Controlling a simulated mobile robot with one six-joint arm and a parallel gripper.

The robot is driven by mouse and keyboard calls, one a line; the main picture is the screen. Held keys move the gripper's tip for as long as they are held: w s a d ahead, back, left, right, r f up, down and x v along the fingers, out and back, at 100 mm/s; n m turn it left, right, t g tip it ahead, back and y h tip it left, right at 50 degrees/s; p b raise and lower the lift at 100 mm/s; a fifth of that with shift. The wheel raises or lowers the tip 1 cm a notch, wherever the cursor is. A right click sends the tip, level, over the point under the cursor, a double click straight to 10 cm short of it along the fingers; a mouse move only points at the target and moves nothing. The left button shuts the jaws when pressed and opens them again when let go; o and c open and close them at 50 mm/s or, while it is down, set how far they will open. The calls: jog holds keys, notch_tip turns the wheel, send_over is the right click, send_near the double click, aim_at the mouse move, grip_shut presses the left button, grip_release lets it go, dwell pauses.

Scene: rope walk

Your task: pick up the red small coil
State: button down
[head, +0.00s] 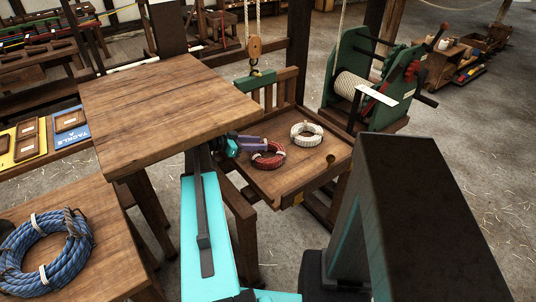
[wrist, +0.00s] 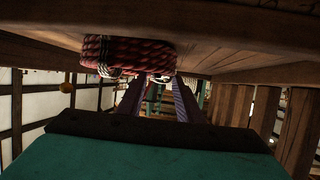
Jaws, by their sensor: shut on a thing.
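The red small coil (head: 269,163), a ring of red rope with pale bindings, is at the left part of a low wooden tray (head: 303,174) in the head view. In the wrist view the coil (wrist: 125,52) shows close up at top left, beside wood. The purple fingers (wrist: 158,82) are shut on the coil's edge. The exact contact at the tips is dark and partly hidden. I cannot tell whether the coil is clear of the tray.
A white coil (head: 307,141) lies right of the red one. A higher wooden table (head: 165,100) stands left of the tray. A hook block (head: 254,48) hangs behind it, and a green winch (head: 375,80) stands behind right. A blue rope coil (head: 45,255) is at lower left.

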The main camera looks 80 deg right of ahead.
jog(key=shift+a+f, duration=0.1)
notch_tip(320, 180, up, 10)
jog(key=b, duration=0.1)
jog(key=shift+b, duration=0.4)
dwell(0.4)
jog(key=shift+w, duration=0.1)
dwell(0.5)
